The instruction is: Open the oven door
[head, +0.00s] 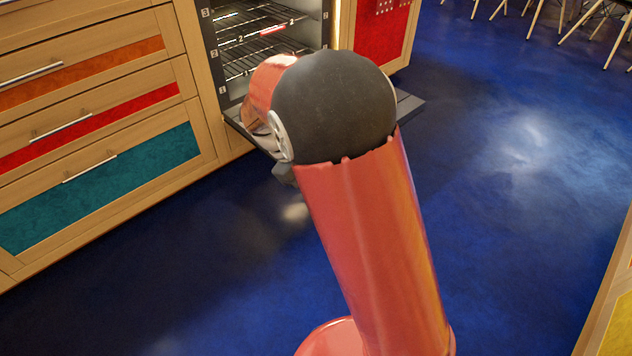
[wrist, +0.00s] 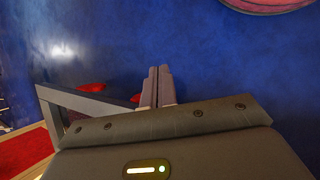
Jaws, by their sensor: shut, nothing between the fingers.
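The oven (head: 262,45) stands open at the top of the head view, with its wire racks and lit inside showing. Its door (head: 408,104) is folded down to about level and sticks out in front of the opening. My arm hides the middle of the door. My gripper (wrist: 160,72) shows in the wrist view with its two fingers together and nothing between them. A grey bar (wrist: 85,104), which looks like the door's edge, lies just left of the fingers. I cannot tell whether they touch. The gripper is mostly hidden behind my arm in the head view.
Wooden drawers (head: 95,110) with orange, red and teal fronts stand left of the oven. A red-fronted cabinet (head: 382,30) stands right of it. Chair legs (head: 540,18) show at the far right. The blue floor (head: 510,200) is clear. A cabinet edge (head: 610,300) is at lower right.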

